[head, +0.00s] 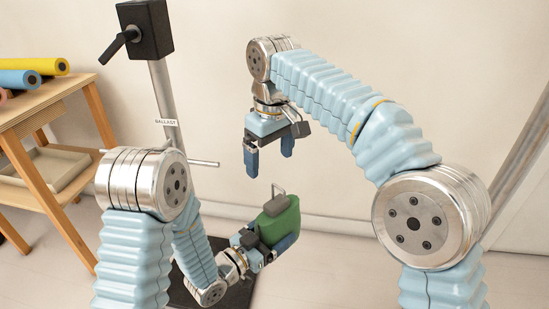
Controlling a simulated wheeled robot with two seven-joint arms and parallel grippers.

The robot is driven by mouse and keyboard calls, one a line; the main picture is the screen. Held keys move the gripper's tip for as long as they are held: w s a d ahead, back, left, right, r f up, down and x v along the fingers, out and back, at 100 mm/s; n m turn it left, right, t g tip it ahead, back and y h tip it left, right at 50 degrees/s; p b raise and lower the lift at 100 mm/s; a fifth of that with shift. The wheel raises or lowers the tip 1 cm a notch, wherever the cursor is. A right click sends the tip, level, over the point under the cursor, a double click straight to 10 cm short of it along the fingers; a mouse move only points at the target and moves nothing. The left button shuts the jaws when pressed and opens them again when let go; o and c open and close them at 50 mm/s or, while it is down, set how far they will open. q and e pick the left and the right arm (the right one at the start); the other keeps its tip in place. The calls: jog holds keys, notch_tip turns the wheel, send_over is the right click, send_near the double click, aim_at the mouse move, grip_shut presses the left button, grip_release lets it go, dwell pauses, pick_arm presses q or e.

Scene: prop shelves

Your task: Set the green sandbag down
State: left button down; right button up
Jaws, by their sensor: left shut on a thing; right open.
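The green sandbag (284,220) has a metal handle on top. My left gripper (272,243) is shut on it, low in the middle of the head view. The fingers hide part of the bag's lower side. I cannot tell whether the bag touches anything below it. My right gripper (268,150) is open and empty, above the sandbag, with its fingers pointing down and apart from the bag.
A dark mat or base (181,292) lies below. A wooden shelf (50,100) with coloured rolls is at left. Floor at right is clear.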

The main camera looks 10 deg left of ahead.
aim_at(274, 202)
pick_arm(q)
jog(key=shift+w+r, duration=0.1)
pick_arm(e)
jog(key=shift+d+f+h, duration=0.3)
jog(key=shift+d, duration=0.05)
jog(key=shift+s+d+f+g, duration=0.1)
jog(key=shift+s+f+g, duration=0.05)
jog(key=shift+f+g, duration=0.15)
notch_tip(274, 202, down, 11)
jog(key=shift+f, duration=0.2)
pick_arm(q)
jog(key=shift+r, duration=0.1)
pick_arm(e)
jog(key=shift+s, duration=0.1)
grip_shut()
pick_arm(q)
jog(key=shift+c, duration=0.5)
grip_release()
jog(key=shift+o, duration=0.5)
pick_arm(e)
jog(key=shift+r, duration=0.1)
